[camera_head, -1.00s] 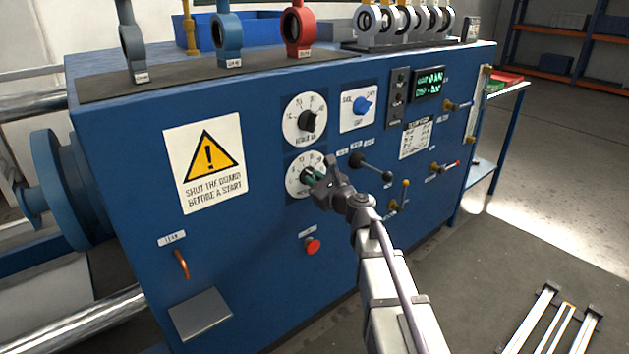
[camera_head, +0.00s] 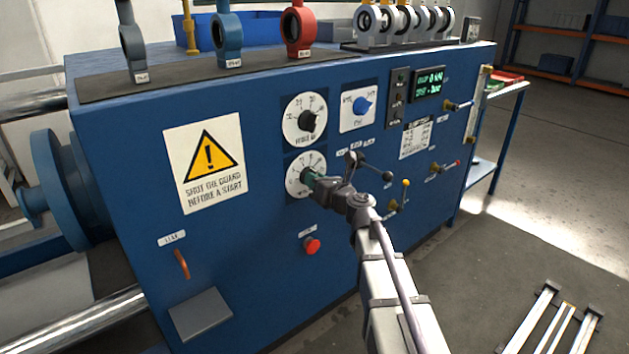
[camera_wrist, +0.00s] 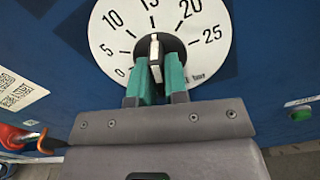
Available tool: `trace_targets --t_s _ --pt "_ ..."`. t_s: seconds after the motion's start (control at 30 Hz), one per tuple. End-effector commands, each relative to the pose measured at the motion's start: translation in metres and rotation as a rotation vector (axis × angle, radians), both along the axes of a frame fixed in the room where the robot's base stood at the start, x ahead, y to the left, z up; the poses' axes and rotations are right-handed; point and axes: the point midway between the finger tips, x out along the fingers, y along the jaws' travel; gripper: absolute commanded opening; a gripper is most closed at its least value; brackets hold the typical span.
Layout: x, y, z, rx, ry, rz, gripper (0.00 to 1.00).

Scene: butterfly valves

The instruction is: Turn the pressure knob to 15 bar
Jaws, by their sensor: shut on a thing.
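The pressure knob's white dial (camera_head: 294,184) is the lower of two on the blue panel. In the wrist view the dial (camera_wrist: 110,40) reads 0 to 25 bar. My gripper (camera_head: 312,182) is in front of it. In the wrist view its teal fingers (camera_wrist: 158,76) are shut on the dark knob (camera_wrist: 171,43), one on each side. The knob's pale pointer (camera_wrist: 154,46) points nearly straight up, close to the 15 mark, which is partly cut off by the top edge. The fingers hide the lower part of the knob.
Another dial (camera_head: 305,118) sits just above, with a blue selector knob (camera_head: 363,106) beside it. A black lever (camera_head: 375,168) is close to the right of my gripper. A red button (camera_head: 312,246) is below.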

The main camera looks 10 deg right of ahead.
Motion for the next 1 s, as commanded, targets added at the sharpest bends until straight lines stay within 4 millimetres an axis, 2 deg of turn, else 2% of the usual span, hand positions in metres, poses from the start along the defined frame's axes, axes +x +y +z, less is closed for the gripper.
trace_targets --t_s 0.47,0.5,0.73,1.0 --pt "-0.0007 0.0000 -0.0003 0.012 0.007 0.000 0.00" --pt "-0.0007 0.0000 -0.0003 0.012 0.007 0.000 0.17" --pt "-0.0003 0.0000 -0.0002 0.013 0.006 0.000 0.39" --pt "-0.0026 -0.0010 -0.0001 0.013 0.006 0.000 0.39"
